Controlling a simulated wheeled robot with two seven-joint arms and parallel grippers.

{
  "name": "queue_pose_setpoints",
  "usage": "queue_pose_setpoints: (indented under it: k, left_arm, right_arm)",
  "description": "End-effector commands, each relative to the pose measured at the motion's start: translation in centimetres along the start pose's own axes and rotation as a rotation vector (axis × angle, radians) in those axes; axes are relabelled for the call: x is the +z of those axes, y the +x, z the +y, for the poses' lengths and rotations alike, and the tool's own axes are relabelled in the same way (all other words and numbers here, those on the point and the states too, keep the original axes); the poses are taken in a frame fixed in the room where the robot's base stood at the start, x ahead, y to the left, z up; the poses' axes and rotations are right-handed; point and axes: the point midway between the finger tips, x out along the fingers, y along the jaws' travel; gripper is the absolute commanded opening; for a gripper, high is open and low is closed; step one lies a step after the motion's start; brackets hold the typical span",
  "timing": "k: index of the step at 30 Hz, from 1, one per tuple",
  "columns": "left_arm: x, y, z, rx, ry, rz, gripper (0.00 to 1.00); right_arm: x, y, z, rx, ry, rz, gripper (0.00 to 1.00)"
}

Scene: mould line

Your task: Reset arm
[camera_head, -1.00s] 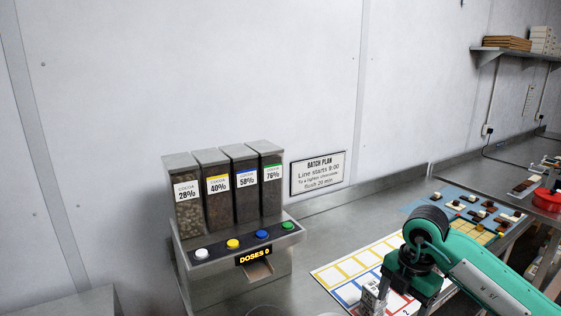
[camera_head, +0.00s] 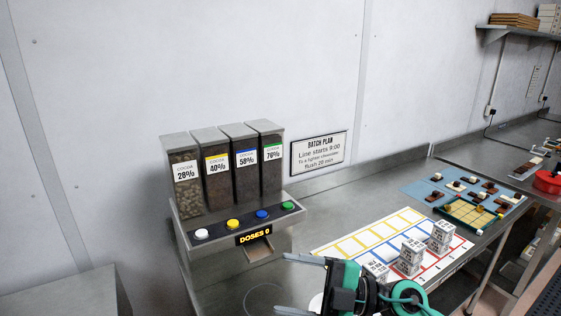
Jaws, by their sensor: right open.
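My right gripper (camera_head: 292,284) shows at the bottom of the head view, in front of the dispenser and left of the near end of the mat. Its two grey fingers point left and stand wide apart, with nothing between them. Part of its green and black arm (camera_head: 395,302) runs off the bottom edge. My left gripper is not in view.
A dispenser (camera_head: 240,240) with several cocoa bins and coloured buttons reads "DOSES 0". Silver printed blocks (camera_head: 411,252) stand on a colour-framed mat (camera_head: 352,243). Beyond lies a blue mat (camera_head: 418,190) with small brown and white pieces. The bench (camera_head: 340,207) behind the mat is bare.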

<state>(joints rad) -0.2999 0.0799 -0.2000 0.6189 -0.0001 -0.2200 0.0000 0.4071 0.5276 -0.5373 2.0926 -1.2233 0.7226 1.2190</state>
Motion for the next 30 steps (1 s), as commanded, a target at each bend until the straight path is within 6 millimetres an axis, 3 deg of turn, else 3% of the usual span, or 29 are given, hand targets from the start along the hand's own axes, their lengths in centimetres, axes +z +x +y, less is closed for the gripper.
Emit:
queue_pose_setpoints:
  k: [4,8,11,14,17,20,25,30]
  left_arm:
    - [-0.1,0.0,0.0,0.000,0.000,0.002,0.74]
    - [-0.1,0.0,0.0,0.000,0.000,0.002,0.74]
    - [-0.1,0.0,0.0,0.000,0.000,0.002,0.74]
    - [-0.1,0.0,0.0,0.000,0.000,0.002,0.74]
    - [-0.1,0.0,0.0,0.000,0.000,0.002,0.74]
    - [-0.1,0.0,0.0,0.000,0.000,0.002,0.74]
    - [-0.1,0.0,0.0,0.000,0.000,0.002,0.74]
    - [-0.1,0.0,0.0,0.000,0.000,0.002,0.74]
  right_arm:
    - [-0.6,-1.2,2.9,0.346,0.057,-0.015,0.74]
    - [0.6,-4.1,4.7,0.623,0.129,-0.111,0.74]
    - [2.3,-7.0,5.0,0.809,0.205,-0.230,0.74]
    - [4.4,-10.4,4.0,0.962,0.297,-0.383,0.74]
    - [6.5,-13.8,1.7,1.077,0.406,-0.564,0.74]
    - [8.2,-17.1,-1.9,1.146,0.529,-0.764,0.74]
    - [9.5,-21.8,-10.3,1.147,0.772,-1.125,0.74]
    - [8.0,-24.7,-19.5,1.008,1.023,-1.439,0.74]
